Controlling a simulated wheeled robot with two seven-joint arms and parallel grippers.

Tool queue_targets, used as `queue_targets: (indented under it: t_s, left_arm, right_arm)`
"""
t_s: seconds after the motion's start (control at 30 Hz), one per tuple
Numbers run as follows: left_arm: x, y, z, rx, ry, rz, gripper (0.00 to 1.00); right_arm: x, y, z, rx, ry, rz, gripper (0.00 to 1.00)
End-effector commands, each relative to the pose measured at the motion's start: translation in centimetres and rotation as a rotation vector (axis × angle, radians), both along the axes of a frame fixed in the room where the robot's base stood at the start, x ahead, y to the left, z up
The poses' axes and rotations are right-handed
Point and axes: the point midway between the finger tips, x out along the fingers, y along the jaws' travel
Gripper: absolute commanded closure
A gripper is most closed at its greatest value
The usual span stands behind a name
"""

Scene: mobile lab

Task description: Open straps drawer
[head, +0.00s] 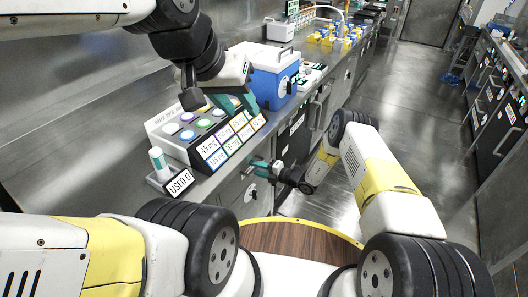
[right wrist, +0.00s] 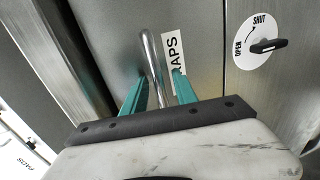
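The straps drawer front (right wrist: 105,35) is grey metal with a upright bar handle (right wrist: 149,50) and a white label (right wrist: 173,55) that reads "RAPS", its start hidden. My right gripper (right wrist: 158,92) is open, with one teal finger on each side of the handle and gaps visible between. A round white OPEN/SHUT dial (right wrist: 252,33) with a black knob is to the right of the label. In the head view my right gripper (head: 262,166) is low at the cabinet front. My left gripper (head: 238,102) is above the counter, its teal fingers apart and empty.
A label box (head: 190,133) with coloured round tops, a "USED" holder (head: 178,181) and a blue cooler box (head: 268,75) stand on the counter. Another cabinet row (head: 495,105) lines the right side.

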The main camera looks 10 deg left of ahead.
Motion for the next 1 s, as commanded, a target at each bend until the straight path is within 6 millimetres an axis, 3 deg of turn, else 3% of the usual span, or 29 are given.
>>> queue_targets:
  t_s: [0.23,0.43,1.0]
  left_arm:
    - [0.0,0.0,0.0,0.0,0.0,0.0,0.64]
    - [0.0,0.0,0.0,0.0,0.0,0.0,0.64]
    - [0.0,0.0,0.0,0.0,0.0,0.0,0.64]
  right_arm:
    - [0.06,0.13,-0.01,0.0,0.0,0.0,0.66]
    - [0.05,0.11,-0.01,0.0,0.0,0.0,1.0]
    - [0.03,0.09,-0.03,-0.001,0.0,0.0,1.0]
